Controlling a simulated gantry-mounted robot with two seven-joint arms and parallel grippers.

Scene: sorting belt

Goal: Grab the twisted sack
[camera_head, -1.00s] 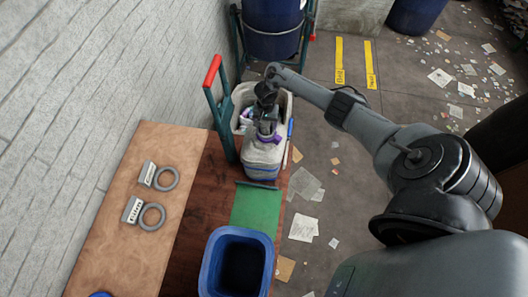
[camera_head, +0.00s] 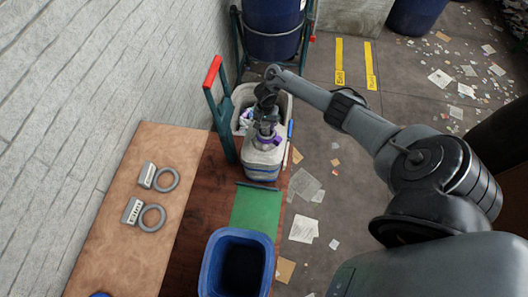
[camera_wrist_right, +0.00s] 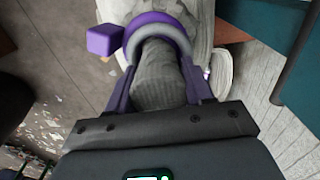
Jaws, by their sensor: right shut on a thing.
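The twisted sack (camera_head: 262,158) is pale grey-white and stands at the far end of the brown bench, in front of a pale bin. My right gripper (camera_head: 267,133) is above it. In the right wrist view, the gripper (camera_wrist_right: 160,92) is shut on the sack's grey twisted neck (camera_wrist_right: 157,68), with a finger on each side. A purple and grey ring (camera_wrist_right: 165,22) with a purple block tag (camera_wrist_right: 104,39) encircles the neck beyond the fingers. Most of the sack's body is hidden there. My left gripper is not in view.
A blue open bin (camera_head: 237,232) stands near a green strip (camera_head: 256,209). Two grey tagged rings (camera_head: 152,217) lie on the tan board (camera_head: 125,255) at left. A red-handled green cart frame (camera_head: 221,125) rises close left of the sack. Papers litter the floor at right.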

